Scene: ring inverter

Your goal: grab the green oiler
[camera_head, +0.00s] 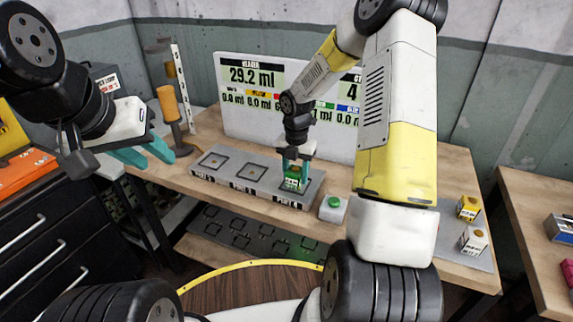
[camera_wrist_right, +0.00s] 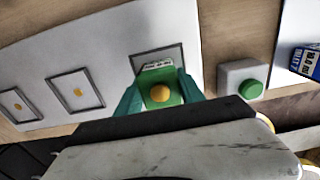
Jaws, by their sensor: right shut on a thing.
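The green oiler (camera_head: 293,181) stands upright on the right-hand square of a grey three-square platform (camera_head: 240,183). My right gripper (camera_head: 294,163) reaches down on it from above, with its teal fingers on either side.
A green button on a white box (camera_head: 333,207) stands just right of the platform. A display board (camera_head: 262,95) stands behind. A yellow oiler (camera_head: 468,207) and a white oiler (camera_head: 474,240) stand on a grey plate at the right. An orange-topped post (camera_head: 169,105) stands at the left.

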